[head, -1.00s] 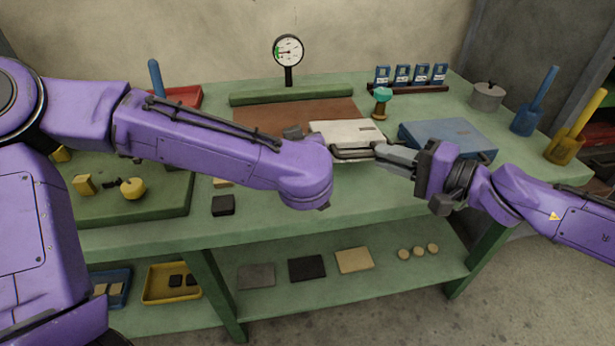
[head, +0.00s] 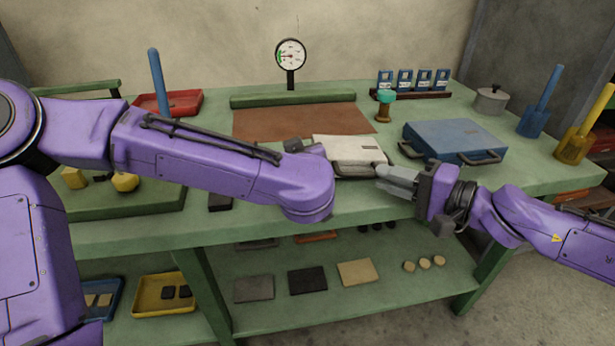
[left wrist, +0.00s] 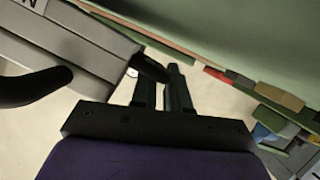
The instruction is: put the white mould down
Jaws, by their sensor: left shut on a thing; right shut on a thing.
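The white mould (head: 350,149), a flat pale case with dark handles, is at the middle of the bench in the head view, in front of the brown mat. Whether its underside touches the bench I cannot tell. My right gripper (head: 382,178) is shut at its right side, on its handle. My left gripper is mostly hidden behind my left arm in the head view. In the left wrist view my left gripper (left wrist: 163,72) is shut on a handle of the mould, whose grey-looking side (left wrist: 85,45) fills the upper left.
A blue case (head: 452,140) with handles lies just right of the mould. The brown mat (head: 290,121) behind is bare. A gauge (head: 290,56) and a teal-topped stamp (head: 384,104) stand farther back. The bench's front edge (head: 400,212) is close by.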

